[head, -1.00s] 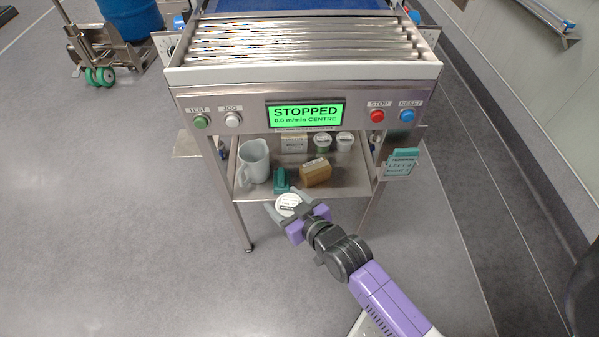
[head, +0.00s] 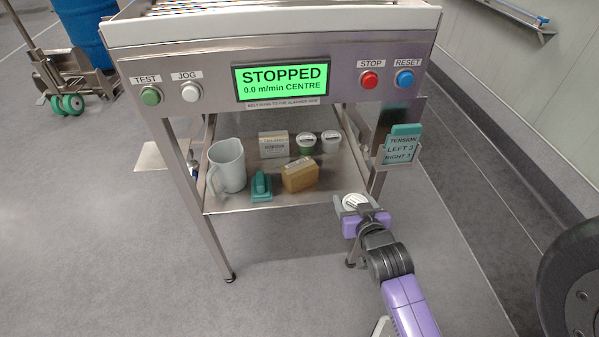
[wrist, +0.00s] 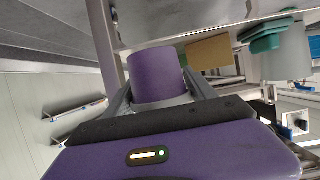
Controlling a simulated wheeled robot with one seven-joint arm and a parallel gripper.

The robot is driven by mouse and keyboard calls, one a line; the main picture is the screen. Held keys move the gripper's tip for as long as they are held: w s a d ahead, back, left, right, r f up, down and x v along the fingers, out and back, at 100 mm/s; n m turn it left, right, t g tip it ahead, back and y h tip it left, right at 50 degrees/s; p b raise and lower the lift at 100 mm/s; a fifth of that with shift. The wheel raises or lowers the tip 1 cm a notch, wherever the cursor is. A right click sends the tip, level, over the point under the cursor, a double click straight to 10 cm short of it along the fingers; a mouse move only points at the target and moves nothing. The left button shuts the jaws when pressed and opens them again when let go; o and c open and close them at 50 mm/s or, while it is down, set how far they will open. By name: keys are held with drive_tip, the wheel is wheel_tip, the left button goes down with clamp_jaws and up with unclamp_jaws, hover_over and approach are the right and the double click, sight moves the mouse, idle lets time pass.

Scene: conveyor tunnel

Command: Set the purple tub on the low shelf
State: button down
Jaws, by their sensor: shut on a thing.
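The purple tub (wrist: 157,76) is between the fingers of my gripper (wrist: 165,98) in the wrist view. In the head view my gripper (head: 356,206) is shut on it, and mostly its white labelled lid (head: 354,200) shows. The low shelf (head: 232,205) is a metal tray under the conveyor end. My gripper is in front of the shelf's right side, near the right front leg, and the tub is apart from the shelf surface.
On the shelf stand a grey jug (head: 228,165), a teal object (head: 261,187), a tan block (head: 300,174), a labelled box (head: 273,144) and two small lidded tubs (head: 306,143). A teal card holder (head: 402,147) hangs at the right. The shelf's front right corner is bare.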

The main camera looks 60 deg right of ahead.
drive_tip(key=b, duration=0.3)
hover_over(336, 174)
drive_tip(key=shift+w, duration=0.1)
drive_tip(key=shift+f+b, duration=0.6)
drive_tip(key=shift+f, duration=1.05)
drive_tip(key=shift+f, duration=0.2)
drive_tip(key=c, duration=0.6)
unclamp_jaws()
